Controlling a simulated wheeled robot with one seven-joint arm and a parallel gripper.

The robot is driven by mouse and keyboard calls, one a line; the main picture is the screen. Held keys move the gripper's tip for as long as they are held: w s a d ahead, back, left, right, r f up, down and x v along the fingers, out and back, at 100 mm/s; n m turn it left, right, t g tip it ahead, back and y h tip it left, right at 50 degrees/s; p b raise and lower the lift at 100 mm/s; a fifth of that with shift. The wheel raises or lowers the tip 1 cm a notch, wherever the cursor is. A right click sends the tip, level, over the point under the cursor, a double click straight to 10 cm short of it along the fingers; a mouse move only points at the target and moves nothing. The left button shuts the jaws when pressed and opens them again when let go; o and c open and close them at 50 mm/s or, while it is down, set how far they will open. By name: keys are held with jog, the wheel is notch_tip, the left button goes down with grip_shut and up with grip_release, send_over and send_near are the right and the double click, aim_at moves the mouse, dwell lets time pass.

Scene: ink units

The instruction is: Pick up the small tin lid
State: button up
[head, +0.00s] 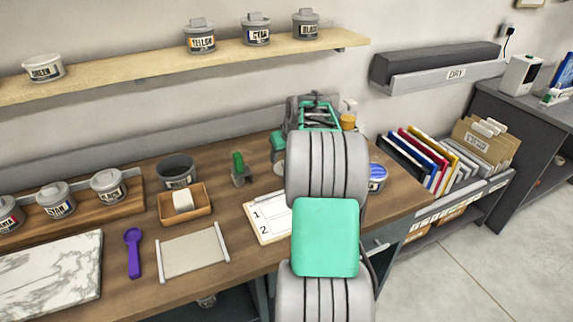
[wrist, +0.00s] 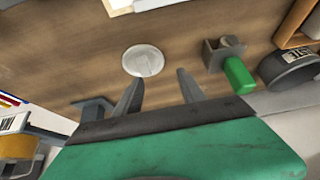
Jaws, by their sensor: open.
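The small tin lid (wrist: 143,60) is a pale round disc lying flat on the brown wooden worktop, in the wrist view. My gripper (wrist: 160,77) is open, its two grey fingers apart with nothing between them. The lid lies just beyond the fingertips, nearer the left finger. I cannot tell how high the fingers are above the wood.
A grey holder with a green handle (wrist: 238,75) stands right of the fingers, with a dark pot (wrist: 288,70) beyond. A numbered white card (head: 266,217) lies left of my arm. A blue-marked tin (head: 377,178) stands right of it. Wood around the lid is clear.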

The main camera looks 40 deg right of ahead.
jog(key=d, duration=0.1)
jog(key=d+f, duration=0.1)
jog(key=d, duration=0.2)
jog(key=shift+f, duration=0.3)
jog(key=p+x, duration=0.2)
jog(key=x, duration=0.5)
jog(key=shift+w+a+r+p, duration=0.1)
jog(key=shift+p, duration=0.2)
grip_shut()
